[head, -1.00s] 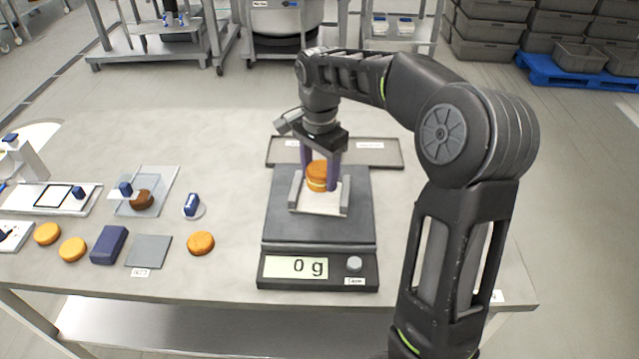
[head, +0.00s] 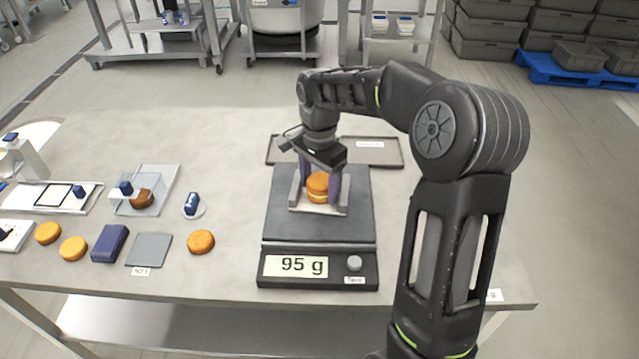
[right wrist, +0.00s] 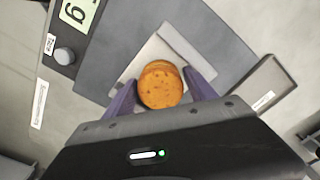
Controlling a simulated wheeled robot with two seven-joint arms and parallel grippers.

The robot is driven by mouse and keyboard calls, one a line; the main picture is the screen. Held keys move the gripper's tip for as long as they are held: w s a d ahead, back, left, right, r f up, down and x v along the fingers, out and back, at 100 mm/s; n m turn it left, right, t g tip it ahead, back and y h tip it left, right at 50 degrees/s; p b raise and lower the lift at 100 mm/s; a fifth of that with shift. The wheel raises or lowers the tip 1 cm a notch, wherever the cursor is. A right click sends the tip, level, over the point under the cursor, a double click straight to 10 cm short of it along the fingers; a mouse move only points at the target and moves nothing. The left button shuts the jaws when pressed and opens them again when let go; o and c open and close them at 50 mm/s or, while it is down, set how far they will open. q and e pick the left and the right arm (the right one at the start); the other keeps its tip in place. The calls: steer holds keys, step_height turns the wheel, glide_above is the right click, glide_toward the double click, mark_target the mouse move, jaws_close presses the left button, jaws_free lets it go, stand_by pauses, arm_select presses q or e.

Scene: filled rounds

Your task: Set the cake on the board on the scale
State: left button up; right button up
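The cake (head: 317,188), orange rounds with a paler layer between them, sits on the pale board (head: 322,209) on the dark scale (head: 283,228). The scale display reads 95 g. My right gripper (head: 320,185) points down, its purple fingers either side of the cake. In the right wrist view the cake (right wrist: 160,85) lies between the fingertips, with a narrow gap on the right side; the left side is very close. The fingers look parted. My left gripper is not in view.
A loose round (head: 201,242), a dark blue block (head: 109,243) and a grey square plate (head: 149,250) lie left of the scale. A flat grey tray (head: 380,152) lies behind the scale.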

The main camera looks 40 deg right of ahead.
mark_target(319, 180)
step_height(319, 180, up, 11)
steer(key=p, duration=0.7)
steer(key=shift+r+p, duration=0.15)
steer(key=shift+p, duration=0.2)
steer(key=shift+r, duration=0.5)
